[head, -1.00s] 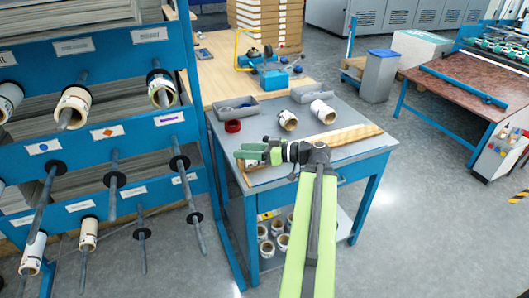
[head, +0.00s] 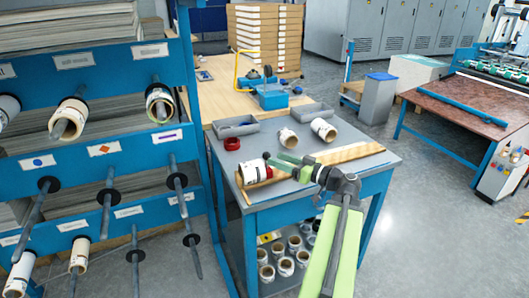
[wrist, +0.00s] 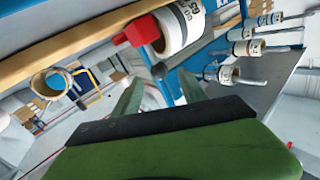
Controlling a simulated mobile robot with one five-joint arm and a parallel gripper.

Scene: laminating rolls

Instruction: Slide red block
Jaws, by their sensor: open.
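The red block (wrist: 142,30) shows in the wrist view against a tan wooden strip (wrist: 50,66), beside a white printed roll (wrist: 182,28). A small black knob (wrist: 159,70) shows just beyond and between my fingers; I cannot tell whether it joins the block. The fingers also show in the wrist view (wrist: 160,88).
A red ring (head: 232,143), two rolls (head: 288,138) and a grey tray (head: 235,126) stand farther back on the table. A rack with rods and rolls (head: 92,155) rises close on the left. Several rolls (head: 285,266) stand on the lower shelf.

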